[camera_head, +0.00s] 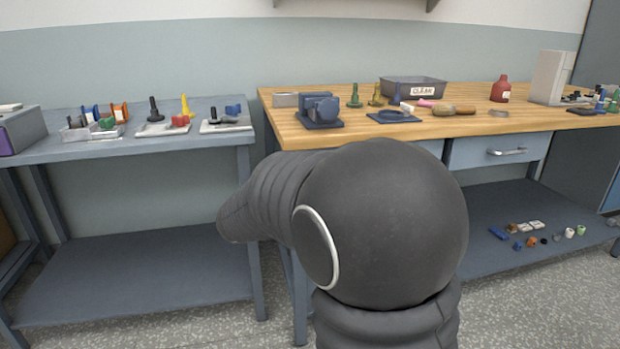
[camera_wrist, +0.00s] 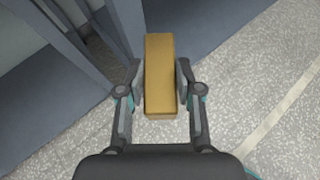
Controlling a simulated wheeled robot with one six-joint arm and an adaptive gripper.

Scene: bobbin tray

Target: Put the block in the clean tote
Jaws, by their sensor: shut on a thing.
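In the wrist view, my gripper (camera_wrist: 160,92) is shut on a tan, oblong block (camera_wrist: 160,65), with one finger on each of its long sides. The speckled floor shows beneath the block, and blue-grey shelving is to its left. In the head view, my arm hides my gripper and the block. The clean tote, a dark grey open bin with a white "CLEAN" label (camera_head: 421,91), stands at the back of the wooden bench. The inside of the tote can barely be seen.
The wooden bench (camera_head: 455,128) holds a dark blue device (camera_head: 319,108), a red bottle (camera_head: 501,89) and several small tools in front of the tote. A grey table (camera_head: 190,150) at left holds trays and bobbins. Small parts lie on the lower shelf at right.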

